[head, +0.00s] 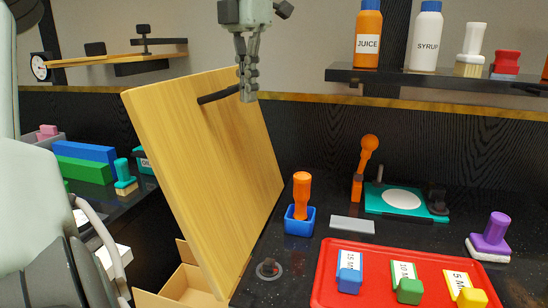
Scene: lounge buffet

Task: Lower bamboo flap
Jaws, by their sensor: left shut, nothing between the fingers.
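The bamboo flap (205,165) is a light wooden panel standing raised and tilted at the left end of the black counter. A dark bar-shaped handle (215,95) sticks out from its upper face. My left gripper (247,95) points down at the flap's upper right edge, by the right end of the handle. Its fingers are shut with nothing between them. I cannot tell whether they touch the handle or the flap. My right gripper is not in view.
A red tray (330,272) with several labelled blocks lies on the right counter. An orange-handled tool in a blue holder (299,222) and a grey block (352,225) stand near the flap. An open wooden box (188,285) is below it. A shelf (440,80) holds bottles.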

